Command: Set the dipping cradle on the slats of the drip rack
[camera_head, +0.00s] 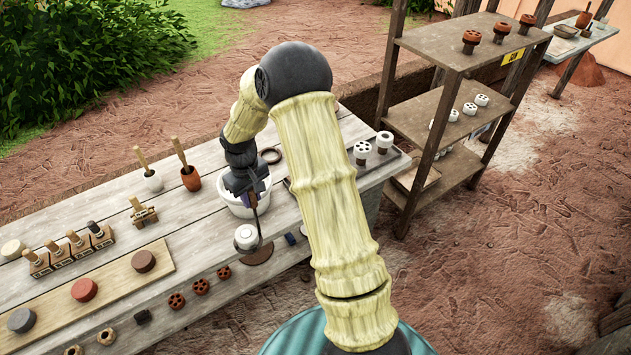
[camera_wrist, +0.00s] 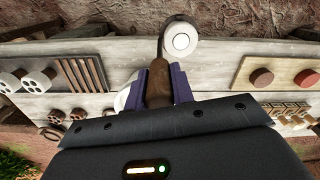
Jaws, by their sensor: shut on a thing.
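My gripper (camera_wrist: 158,88) is shut on the brown handle (camera_wrist: 159,75) of the dipping cradle. A thin rod runs from the handle to the cradle's round end, where a white round piece (camera_wrist: 180,40) sits. In the head view the white piece (camera_head: 246,236) hangs in front of the white bucket (camera_head: 262,206), above the table's near side. My gripper (camera_head: 250,200) is in front of the bucket there, and its fingertips are hard to make out. The drip rack's dark slats (camera_wrist: 82,73) show left of the handle in the wrist view. In the head view my arm hides most of that area.
Perforated white pieces (camera_head: 384,141) stand at the table's right end. Brushes, stamps and coloured discs (camera_head: 84,290) fill its left part. Small perforated brown pieces (camera_head: 201,286) line the near edge. A wooden shelf (camera_head: 450,115) stands beyond the right end.

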